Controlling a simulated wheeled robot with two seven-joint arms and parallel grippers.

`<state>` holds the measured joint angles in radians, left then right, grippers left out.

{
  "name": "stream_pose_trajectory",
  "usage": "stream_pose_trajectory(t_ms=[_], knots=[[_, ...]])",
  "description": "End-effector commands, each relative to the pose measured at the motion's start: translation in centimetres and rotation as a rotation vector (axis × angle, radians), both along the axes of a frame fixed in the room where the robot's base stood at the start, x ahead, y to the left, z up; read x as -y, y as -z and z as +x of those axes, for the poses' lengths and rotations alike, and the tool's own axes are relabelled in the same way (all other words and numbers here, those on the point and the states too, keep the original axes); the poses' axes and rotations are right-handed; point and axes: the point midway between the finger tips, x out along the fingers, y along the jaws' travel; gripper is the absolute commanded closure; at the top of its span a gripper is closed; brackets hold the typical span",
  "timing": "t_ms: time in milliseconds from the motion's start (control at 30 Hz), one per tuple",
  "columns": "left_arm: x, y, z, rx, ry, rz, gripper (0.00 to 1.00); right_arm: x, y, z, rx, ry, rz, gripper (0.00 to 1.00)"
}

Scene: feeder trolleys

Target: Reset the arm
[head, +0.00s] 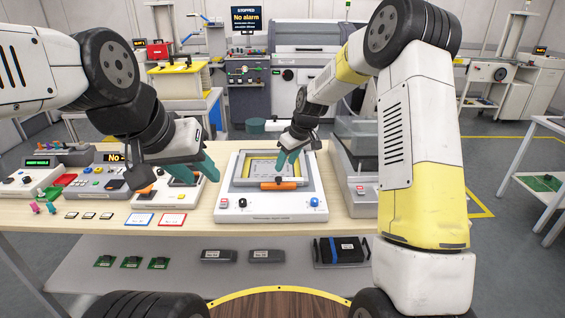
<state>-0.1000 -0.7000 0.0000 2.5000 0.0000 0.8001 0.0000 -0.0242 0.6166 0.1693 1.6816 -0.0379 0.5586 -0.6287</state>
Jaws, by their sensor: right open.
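My left arm comes in from the left, and its gripper (208,168) with teal fingers hangs over the bench, above a white device with buttons. The gap between its fingers is not clear, so I cannot tell if it is open. My right arm reaches in from the right, and its gripper (286,160) has teal fingers pointing down. It is open, over the white stencil-like station (270,207) with a yellow-edged frame. An orange handle (278,185) lies along the front of that frame, just below the right fingertips. I see nothing held in the right gripper.
The wooden bench (110,214) carries control boxes at left, small labelled cards and a grey machine (362,197) at right. A lower shelf (200,278) holds green boards, dark boxes and a black tray. A white side table (540,180) stands at far right, with open floor between.

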Motion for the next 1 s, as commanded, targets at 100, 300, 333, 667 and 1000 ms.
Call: stream_pose_trajectory(t_ms=[100,300,333,667,1000], knots=[[0.0,0.0,0.0,0.0,0.0,0.0,0.64,0.1,-0.4,-0.1,0.0,0.0,0.0,0.53],[0.0,0.0,0.0,0.0,0.0,0.0,0.64,0.1,-0.4,-0.1,-0.001,0.0,0.001,0.53],[0.0,0.0,0.0,0.0,0.0,0.0,0.64,0.1,-0.4,-0.1,-0.001,0.0,0.001,0.53],[0.0,0.0,0.0,0.0,0.0,0.0,0.64,2.9,-8.3,-5.0,0.028,0.111,-0.002,0.53],[0.0,0.0,0.0,0.0,0.0,0.0,0.64,7.8,-18.0,-18.0,0.063,0.37,0.048,0.53]])
